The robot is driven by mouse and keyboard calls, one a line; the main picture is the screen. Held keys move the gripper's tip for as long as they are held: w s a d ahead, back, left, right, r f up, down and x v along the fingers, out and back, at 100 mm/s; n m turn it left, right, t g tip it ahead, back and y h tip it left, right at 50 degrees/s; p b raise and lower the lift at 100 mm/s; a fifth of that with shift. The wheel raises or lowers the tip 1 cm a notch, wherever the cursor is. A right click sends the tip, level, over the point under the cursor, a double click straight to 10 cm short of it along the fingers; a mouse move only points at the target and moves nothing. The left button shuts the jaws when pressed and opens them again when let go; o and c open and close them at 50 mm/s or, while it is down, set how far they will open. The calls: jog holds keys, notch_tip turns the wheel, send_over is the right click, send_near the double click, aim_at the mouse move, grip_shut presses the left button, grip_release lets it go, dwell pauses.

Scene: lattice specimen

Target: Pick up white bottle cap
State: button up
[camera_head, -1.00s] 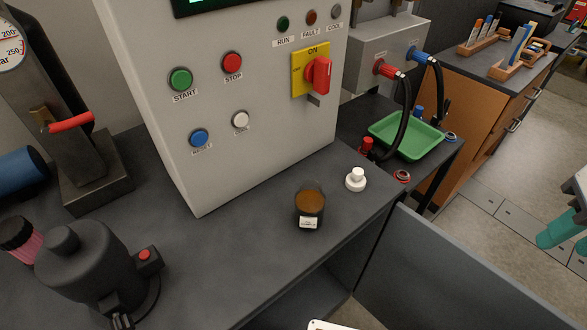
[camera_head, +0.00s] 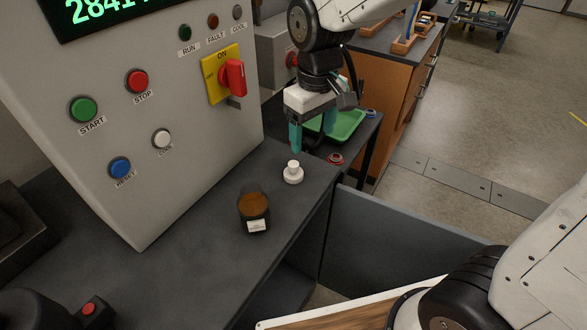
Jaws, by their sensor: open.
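The white bottle cap (camera_head: 292,174) sits on the dark bench top near its right corner. It has a wide round base with a narrower knob on top. My gripper (camera_head: 312,145) has teal fingers and hangs pointing down, above and just behind the cap in the picture. One finger shows clearly at the left; the other is partly hidden. The gripper is open and holds nothing that I can see.
A grey control cabinet (camera_head: 150,110) with buttons and a red switch (camera_head: 232,78) rises left of the cap. A green tray (camera_head: 347,124) lies on a side surface behind my gripper. The bench's right edge is close to the cap.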

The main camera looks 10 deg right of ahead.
aim_at(293, 164)
jog(key=shift+n, duration=0.5)
jog(key=w+a+f, duration=0.2)
jog(key=a+f, duration=0.1)
jog(key=f, duration=0.7)
jog(key=shift+a+f, duration=0.3)
jog(key=c, duration=1.1)
